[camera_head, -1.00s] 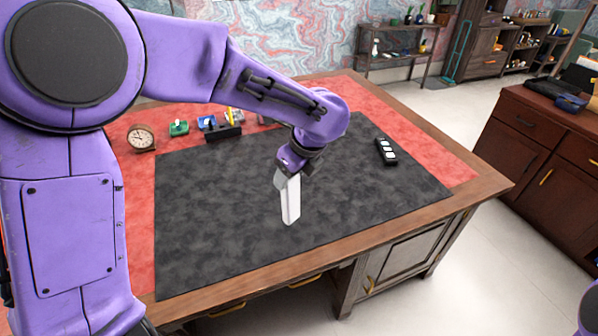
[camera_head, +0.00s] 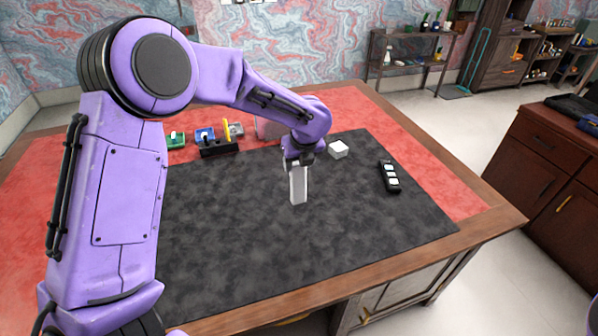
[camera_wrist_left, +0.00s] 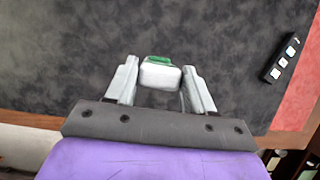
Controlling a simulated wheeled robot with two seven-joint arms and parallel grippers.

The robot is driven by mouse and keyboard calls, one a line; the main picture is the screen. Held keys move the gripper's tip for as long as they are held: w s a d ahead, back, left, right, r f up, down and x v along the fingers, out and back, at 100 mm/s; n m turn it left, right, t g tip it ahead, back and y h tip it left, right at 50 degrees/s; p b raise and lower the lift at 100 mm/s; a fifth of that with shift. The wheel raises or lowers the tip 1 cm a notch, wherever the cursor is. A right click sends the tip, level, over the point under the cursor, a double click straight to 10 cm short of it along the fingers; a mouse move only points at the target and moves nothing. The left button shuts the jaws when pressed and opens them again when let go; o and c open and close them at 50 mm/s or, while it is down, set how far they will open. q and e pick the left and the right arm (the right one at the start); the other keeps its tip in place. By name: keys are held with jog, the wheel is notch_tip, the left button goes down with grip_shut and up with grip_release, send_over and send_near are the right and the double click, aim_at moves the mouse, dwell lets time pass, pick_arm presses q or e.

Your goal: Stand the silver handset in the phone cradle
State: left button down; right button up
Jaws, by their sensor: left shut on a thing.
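The silver handset (camera_head: 298,185) hangs nearly upright below my left gripper (camera_head: 300,161), over the dark desk mat. My left gripper is shut on its upper part. In the left wrist view the handset (camera_wrist_left: 161,76) shows end-on between the two fingers, pale with a green patch at its far edge. A small white block (camera_head: 338,149) stands on the mat behind and right of the handset, apart from it. It may be the phone cradle, but I cannot tell for sure. My right gripper is out of view.
A black bar with white squares (camera_head: 389,176) lies on the mat at right. Green (camera_head: 175,141) and blue (camera_head: 204,135) items and a black holder (camera_head: 219,148) stand at the back left. The mat's middle and front (camera_head: 290,250) are clear.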

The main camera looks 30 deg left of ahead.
pick_arm(q)
jog(key=w+a+f+p, duration=0.1)
jog(key=w+f, duration=0.3)
jog(key=f, duration=0.4)
jog(key=shift+w+f, duration=0.35)
jog(key=c, duration=0.8)
grip_release()
jog(key=shift+a+f, duration=0.1)
jog(key=o, duration=0.3)
jog(key=shift+s, duration=0.15)
